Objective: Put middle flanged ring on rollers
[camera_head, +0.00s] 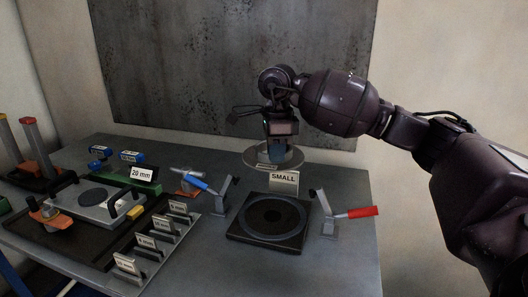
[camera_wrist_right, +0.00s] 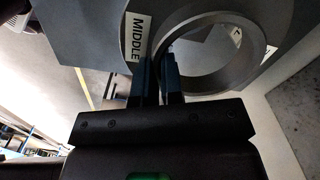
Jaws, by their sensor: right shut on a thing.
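The flanged ring (camera_head: 290,160) is grey metal, with a wide flat flange and a raised collar. It is near the back edge of the table, behind the SMALL sign (camera_head: 284,178). My right gripper (camera_head: 274,150) points down and is shut on the ring's wall. In the right wrist view, its blue fingers (camera_wrist_right: 160,75) pinch the wall of the ring (camera_wrist_right: 215,20), and a MIDDLE label (camera_wrist_right: 134,38) shows beside it. I cannot tell whether the ring touches the table. I cannot make out the rollers clearly. My left gripper is not in view.
A black square plate with a round recess (camera_head: 269,224) stands in front, between a blue-handled clamp (camera_head: 207,190) and a red-handled clamp (camera_head: 345,213). Several small labelled signs (camera_head: 161,222) line the left. A 20 mm sign (camera_head: 142,174) and blue boxes (camera_head: 130,157) are farther back.

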